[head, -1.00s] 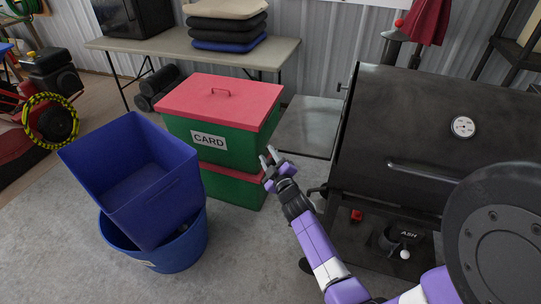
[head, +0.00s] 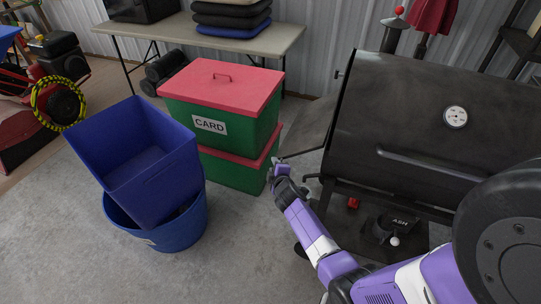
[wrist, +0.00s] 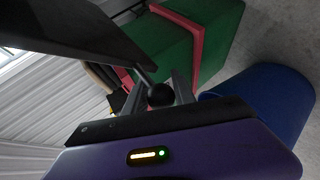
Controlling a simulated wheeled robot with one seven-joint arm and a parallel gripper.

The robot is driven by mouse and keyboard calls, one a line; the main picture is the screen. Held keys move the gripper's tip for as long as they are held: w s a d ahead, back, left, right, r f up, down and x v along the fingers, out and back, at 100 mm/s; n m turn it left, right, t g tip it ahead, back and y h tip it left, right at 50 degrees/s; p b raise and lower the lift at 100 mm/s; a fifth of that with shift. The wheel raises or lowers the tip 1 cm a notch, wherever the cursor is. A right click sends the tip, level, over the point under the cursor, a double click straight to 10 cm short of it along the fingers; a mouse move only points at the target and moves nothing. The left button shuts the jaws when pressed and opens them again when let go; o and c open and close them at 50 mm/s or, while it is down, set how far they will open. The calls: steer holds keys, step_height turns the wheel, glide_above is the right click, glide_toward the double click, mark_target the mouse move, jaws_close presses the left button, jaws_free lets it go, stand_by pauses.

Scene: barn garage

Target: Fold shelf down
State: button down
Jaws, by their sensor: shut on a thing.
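The side shelf (head: 308,128) is a dark grey panel on the left side of the black barrel grill (head: 420,125). It slopes down towards the lower left. In the wrist view the shelf (wrist: 70,28) fills the upper left, with a short rod and a round black knob (wrist: 160,95) at its edge. My gripper (head: 277,168) is at the shelf's lower outer edge, with its fingers closed on either side of the knob. The shelf's hinge and underside are hidden in the head view.
Stacked green bins with red lids (head: 222,92) stand close to the left of my gripper. A blue bin (head: 135,160) leans inside a round blue tub (head: 160,235) farther left. The front floor is clear.

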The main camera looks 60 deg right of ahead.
steer(key=s+f+n+g+p, duration=0.1)
steer(key=s+f+n+g, duration=0.1)
steer(key=s, duration=0.5)
steer(key=s+d+f+n+g+p, duration=0.1)
steer(key=s+f+n+g, duration=0.1)
steer(key=s+f+g, duration=0.2)
steer(key=shift+s+f+g+y+p, duration=0.35)
steer(key=shift+s+f, duration=0.7)
steer(key=shift+s, duration=0.55)
steer(key=shift+d, duration=0.1)
steer(key=c, duration=1.2)
jaws_free()
steer(key=shift+c, duration=0.2)
steer(key=shift+o, duration=0.7)
steer(key=shift+w+r, duration=0.1)
steer(key=p+v, duration=0.2)
steer(key=v, duration=0.5)
steer(key=shift+a+r, duration=0.2)
steer(key=shift+a, duration=0.1)
